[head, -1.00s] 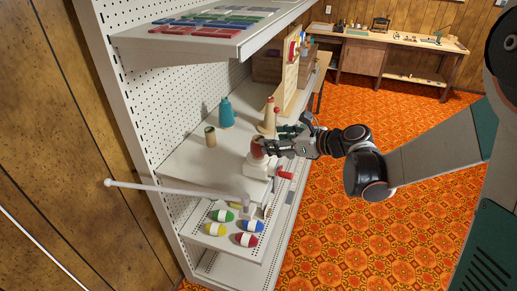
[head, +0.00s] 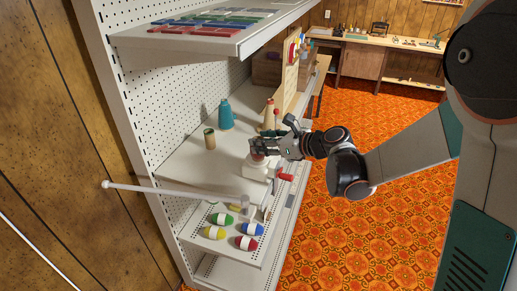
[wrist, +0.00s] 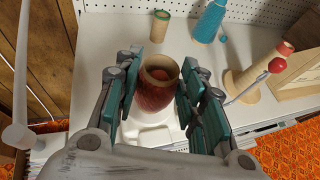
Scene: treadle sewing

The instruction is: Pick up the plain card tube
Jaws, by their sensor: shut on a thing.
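A reddish-brown tube with a pale hollow top (wrist: 155,92) stands upright at the white winder (head: 254,171). My gripper (wrist: 160,86) is shut on it, with a teal pad against each side. In the head view my gripper (head: 263,150) is over the winder and hides most of this tube. A tan, card-coloured tube with a dark green rim (head: 209,138) stands apart on the shelf, behind the held tube in the wrist view (wrist: 160,27). I cannot tell whether the held tube is lifted clear of the winder.
A teal cone (head: 226,116) and a tan cone with a red top (head: 268,121) stand farther along the shelf. A white rod (head: 165,189) crosses before the shelf. Coloured spools (head: 246,242) lie on the lower tray.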

